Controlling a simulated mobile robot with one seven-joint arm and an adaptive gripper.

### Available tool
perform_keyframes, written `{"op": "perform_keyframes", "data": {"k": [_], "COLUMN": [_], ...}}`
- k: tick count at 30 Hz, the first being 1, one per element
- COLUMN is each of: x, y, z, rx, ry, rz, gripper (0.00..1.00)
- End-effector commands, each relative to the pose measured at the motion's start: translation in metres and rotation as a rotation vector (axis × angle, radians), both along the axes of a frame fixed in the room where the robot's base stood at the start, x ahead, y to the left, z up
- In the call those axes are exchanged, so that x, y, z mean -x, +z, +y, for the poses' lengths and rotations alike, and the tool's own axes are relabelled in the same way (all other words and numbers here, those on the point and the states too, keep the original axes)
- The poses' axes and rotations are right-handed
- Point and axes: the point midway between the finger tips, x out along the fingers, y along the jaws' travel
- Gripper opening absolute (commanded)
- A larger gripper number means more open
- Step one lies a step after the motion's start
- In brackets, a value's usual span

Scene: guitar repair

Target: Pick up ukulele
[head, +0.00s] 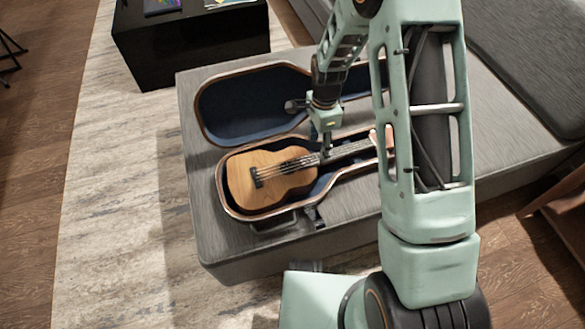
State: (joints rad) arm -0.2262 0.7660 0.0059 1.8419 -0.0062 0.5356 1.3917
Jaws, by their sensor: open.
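The ukulele (270,178) has a light brown wooden body and lies face up in the lower half of an open case (224,195) with a dark blue lining. Its neck runs to the upper right, and part of the headstock end is hidden behind my arm. My gripper (326,150) points down over the ukulele, by the place where the neck meets the body. The gripper is open, but its fingers are small and dark here. I cannot tell whether they touch the neck or hover just above it.
The case lid (250,98) lies open behind the ukulele. The case rests on a grey upholstered bench (190,165). A black table (190,42) stands at the upper left on a pale rug (115,190). A brown wooden piece (562,215) is at the right edge.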

Motion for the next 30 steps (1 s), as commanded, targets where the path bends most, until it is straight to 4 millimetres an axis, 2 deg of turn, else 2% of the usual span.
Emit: {"op": "perform_keyframes", "data": {"k": [1,3,8,18,25,30], "x": [0.0,0.0,-0.001,0.0,0.0,0.0], "y": [-0.012,-0.021,-0.031,-0.076,-0.077,-0.076], "z": [0.0,-0.001,-0.001,-0.006,-0.006,-0.006], "rx": [0.0,0.0,0.0,0.001,0.0,0.0], "ry": [0.0,0.0,0.002,0.002,0.003,0.003], "rz": [0.001,0.001,-0.002,-0.001,-0.002,-0.002], "gripper": [0.51,0.51,0.51,0.51,0.51,0.33]}}
